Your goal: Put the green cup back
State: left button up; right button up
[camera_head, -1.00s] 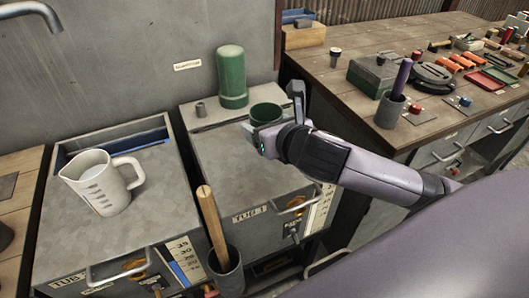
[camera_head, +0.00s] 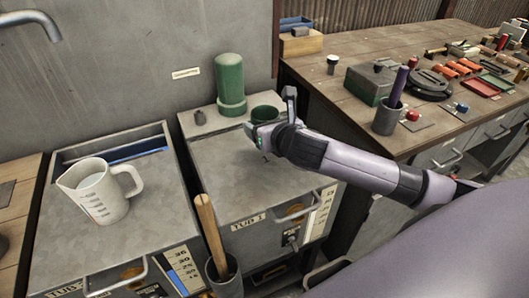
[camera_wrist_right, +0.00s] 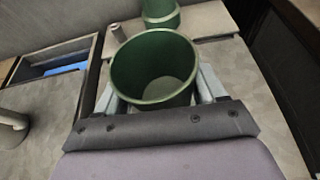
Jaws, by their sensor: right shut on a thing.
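The green cup (camera_head: 264,113) is between the fingers of my right gripper (camera_head: 262,124), at the back of the grey tub unit marked TUB 1 (camera_head: 240,172). In the right wrist view the cup (camera_wrist_right: 153,68) is upright and empty, with a finger on each side, and the gripper is shut on it. I cannot tell whether its base touches the surface below. My left gripper is not in view.
A white measuring jug (camera_head: 99,191) stands on the left tub unit (camera_head: 80,240). A holder (camera_head: 224,276) with a wooden handle is at the front. A small grey knob (camera_head: 199,117) is left of the green cylinder. A wooden workbench (camera_head: 335,90) with tools stands at right.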

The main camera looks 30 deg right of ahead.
aim_at(265, 162)
notch_tip(265, 162, down, 9)
jog(key=shift+r, duration=0.15)
dwell(0.4)
jog(key=o, duration=1.2)
jog(key=shift+c, duration=0.2)
jog(key=v, duration=1.2)
jog(key=shift+s, duration=0.1)
